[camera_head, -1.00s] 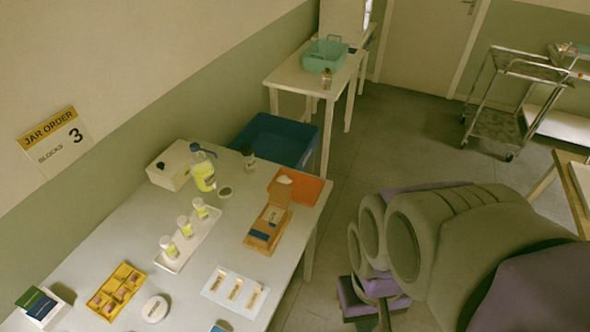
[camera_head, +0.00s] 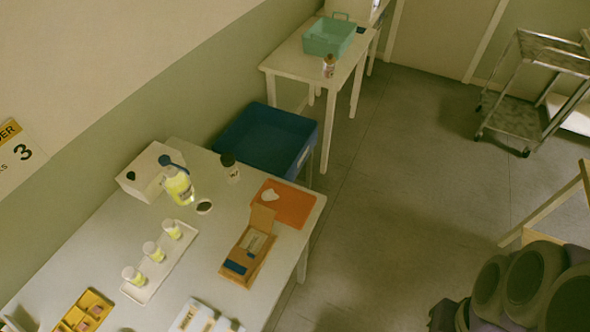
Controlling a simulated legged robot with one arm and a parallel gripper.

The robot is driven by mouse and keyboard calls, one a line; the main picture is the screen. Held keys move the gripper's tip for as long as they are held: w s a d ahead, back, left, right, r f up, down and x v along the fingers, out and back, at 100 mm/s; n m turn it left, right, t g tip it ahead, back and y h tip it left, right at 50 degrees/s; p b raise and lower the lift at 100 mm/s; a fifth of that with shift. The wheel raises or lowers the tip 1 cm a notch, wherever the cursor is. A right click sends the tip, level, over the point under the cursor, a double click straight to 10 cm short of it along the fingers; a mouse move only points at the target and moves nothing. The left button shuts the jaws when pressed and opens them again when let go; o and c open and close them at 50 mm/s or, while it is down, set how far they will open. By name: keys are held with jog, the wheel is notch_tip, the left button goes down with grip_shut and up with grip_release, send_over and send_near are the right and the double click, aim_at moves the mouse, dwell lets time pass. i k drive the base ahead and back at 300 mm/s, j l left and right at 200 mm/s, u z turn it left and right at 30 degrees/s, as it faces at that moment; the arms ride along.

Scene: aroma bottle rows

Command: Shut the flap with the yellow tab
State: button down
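A brown box (camera_head: 240,268) lies on the white table (camera_head: 205,240), with pale and dark blue contents showing. A brown panel (camera_head: 262,219) stands at its far end and looks like a raised flap. I cannot make out a yellow tab on it at this size. Part of my arm shows at the lower right, away from the table over the floor. My gripper's fingers are not in view.
An orange mat (camera_head: 287,204) lies behind the brown box. A white tray (camera_head: 154,272) with 3 yellow-labelled jars, a yellow bottle (camera_head: 179,187) and a yellow compartment tray (camera_head: 86,311) are to the left. A blue bin (camera_head: 262,141) stands behind the table.

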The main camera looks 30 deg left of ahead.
aim_at(263, 216)
jog(key=i+l, duration=0.1)
jog(key=i, duration=3.5)
jog(key=i+u, duration=0.15)
jog(key=u, duration=0.25)
jog(key=i+u, duration=0.1)
jog(key=u, duration=0.25)
jog(key=i+u, duration=0.15)
jog(key=u, duration=0.25)
jog(key=i+l+u, duration=0.1)
jog(key=u, duration=3.85)
jog(key=i+j+z, duration=0.1)
jog(key=i, duration=0.3)
jog(key=i+j+z, duration=0.1)
jog(key=i+j, duration=0.2)
jog(key=i, duration=0.05)
